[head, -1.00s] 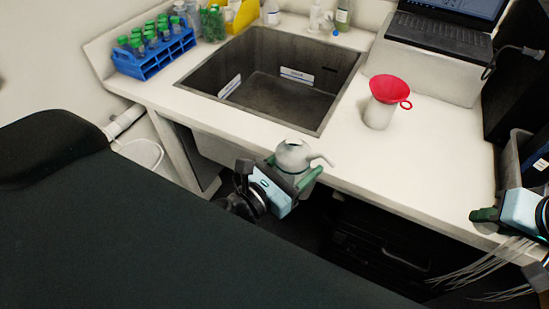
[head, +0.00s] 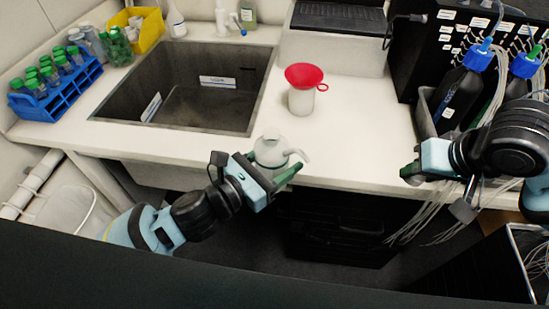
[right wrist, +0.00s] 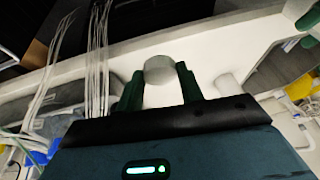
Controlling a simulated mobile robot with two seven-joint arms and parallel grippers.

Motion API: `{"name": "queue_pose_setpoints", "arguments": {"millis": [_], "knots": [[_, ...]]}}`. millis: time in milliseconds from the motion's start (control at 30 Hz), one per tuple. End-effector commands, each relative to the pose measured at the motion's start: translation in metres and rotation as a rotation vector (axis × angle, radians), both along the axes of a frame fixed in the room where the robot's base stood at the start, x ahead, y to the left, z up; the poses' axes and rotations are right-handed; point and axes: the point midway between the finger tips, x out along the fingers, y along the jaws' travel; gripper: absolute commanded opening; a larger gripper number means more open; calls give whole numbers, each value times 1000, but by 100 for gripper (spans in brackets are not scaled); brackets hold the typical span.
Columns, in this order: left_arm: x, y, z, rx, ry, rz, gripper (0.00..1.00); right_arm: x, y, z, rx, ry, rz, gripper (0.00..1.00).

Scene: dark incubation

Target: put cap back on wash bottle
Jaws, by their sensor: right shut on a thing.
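The wash bottle (head: 270,151) is a pale, squat bottle with a curved spout on its right side, held about upright at the counter's front edge. My left gripper (head: 272,176) has its green fingers around it; its top shows no separate cap. My right gripper (head: 411,171) is to the right, apart from the bottle, near the counter's front edge. In the right wrist view its green fingers (right wrist: 158,88) are shut on a pale grey round piece, which looks like the cap (right wrist: 159,69). The head view does not show this piece clearly.
A white container with a red funnel (head: 305,76) stands on the counter behind the bottle. The sink (head: 190,118) is at left, with a blue tube rack (head: 60,100) beyond it. Dark bottles with tubing (head: 460,95) stand behind my right arm. The counter between is clear.

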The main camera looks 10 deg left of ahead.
Motion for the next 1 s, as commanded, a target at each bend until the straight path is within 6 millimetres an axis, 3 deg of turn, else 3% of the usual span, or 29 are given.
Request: {"name": "queue_pose_setpoints", "arguments": {"millis": [233, 367, 667, 1000], "knots": [[0, 0, 0, 0, -1, 1, 14, 3, 5, 2, 0, -1, 24, 16], [0, 0, 1, 0, -1, 1, 14, 12, 24, 10, -2, 5, 130, 16], [0, 0, 1, -1, -2, 1, 14, 35, 111, 50, -25, -4, 623, 16], [0, 0, 1, -1, -3, 1, 14, 29, 209, 106, -71, -64, 1201, 16]]}}
